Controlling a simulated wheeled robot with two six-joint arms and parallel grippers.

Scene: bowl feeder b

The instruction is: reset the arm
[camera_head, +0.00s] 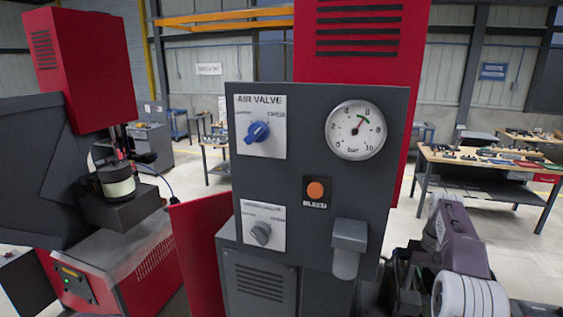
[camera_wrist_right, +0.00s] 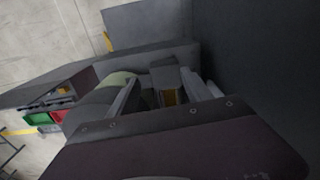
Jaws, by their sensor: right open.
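My right arm is at the lower right of the head view, with a purple-grey link and a white joint. My right gripper (camera_head: 400,268) is beside the right edge of the dark control panel (camera_head: 290,190), partly hidden by my own arm. In the right wrist view its two fingers (camera_wrist_right: 168,92) are apart. A grey block with a yellowish patch shows behind the gap between them. I cannot tell whether the fingers touch anything. My left gripper is not in view.
The panel carries a blue air valve knob (camera_head: 257,132), a pressure gauge (camera_head: 355,130), an orange bleed button (camera_head: 316,190), a grey knob (camera_head: 261,233) and a grey spout-like part (camera_head: 347,247). A red machine (camera_head: 85,70) stands left. A workbench (camera_head: 490,165) stands right.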

